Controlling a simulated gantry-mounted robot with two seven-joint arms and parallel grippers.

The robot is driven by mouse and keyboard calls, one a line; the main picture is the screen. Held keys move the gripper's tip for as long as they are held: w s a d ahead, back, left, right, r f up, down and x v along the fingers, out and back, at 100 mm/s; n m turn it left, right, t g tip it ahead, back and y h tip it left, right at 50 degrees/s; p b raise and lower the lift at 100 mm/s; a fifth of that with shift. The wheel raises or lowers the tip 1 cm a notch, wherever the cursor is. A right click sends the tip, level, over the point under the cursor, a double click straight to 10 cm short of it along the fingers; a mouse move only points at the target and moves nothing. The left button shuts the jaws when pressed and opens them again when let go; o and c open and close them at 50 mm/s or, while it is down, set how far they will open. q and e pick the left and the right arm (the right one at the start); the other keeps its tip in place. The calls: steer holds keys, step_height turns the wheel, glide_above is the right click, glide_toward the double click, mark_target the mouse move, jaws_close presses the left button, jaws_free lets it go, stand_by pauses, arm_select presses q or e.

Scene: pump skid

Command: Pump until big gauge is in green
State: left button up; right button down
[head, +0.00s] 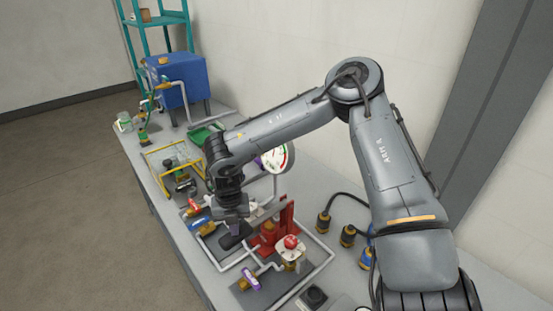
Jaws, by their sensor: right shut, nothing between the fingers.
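The big gauge (282,152) has a white round face with green and red marks on its rim. My right arm partly covers its left side, and its needle is too small to read. The red pump (286,216) stands upright on the skid at the middle of the bench. A grey bar (262,212) runs from it toward my right gripper. My right gripper (236,236) points down just left of the pump, with its fingers shut and empty. I cannot tell whether it touches the bar. My left gripper is not in view.
A red-knobbed valve (291,242), a purple-handled valve (250,279) and a blue-handled valve (199,223) sit on pipes around the pump. Yellow-black connectors (347,236) lie to the right. A blue tank (180,80) and a green tray (200,135) stand farther back.

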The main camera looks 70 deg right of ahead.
steer(key=shift+f+b, duration=0.3)
steer(key=shift+f, duration=0.4)
steer(key=shift+r, duration=0.1)
step_height(320, 180, up, 9)
steer(key=p, duration=0.6)
